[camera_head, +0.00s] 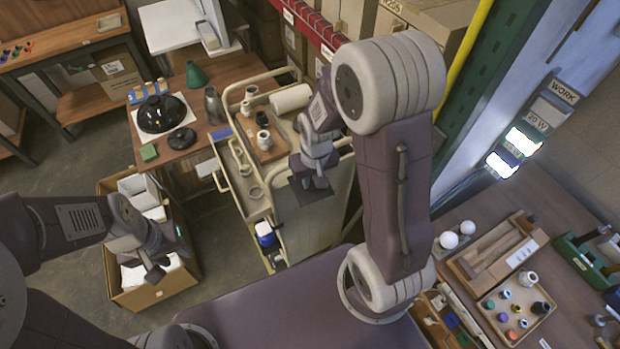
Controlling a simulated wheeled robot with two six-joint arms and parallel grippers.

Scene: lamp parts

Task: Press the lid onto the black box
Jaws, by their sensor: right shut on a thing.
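My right gripper (312,180) reaches down from the right over the beige cart. It is shut on a dark, flat, square-edged piece (302,194), which I cannot clearly tell to be the lid or the black box. The gripper covers part of this piece, and I cannot tell whether it touches anything below. No separate black box or lid can be made out with certainty. My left gripper (150,266) is at the left, over the open cardboard box, apart from the cart. Its finger gap is unclear.
The beige cart (229,104) carries a white roll (290,99) and small jars. A wooden table (228,72) behind holds a black dome (162,113) and a green funnel (196,74). The cardboard box (150,294) stands at left. A bench (500,200) with trays is at right.

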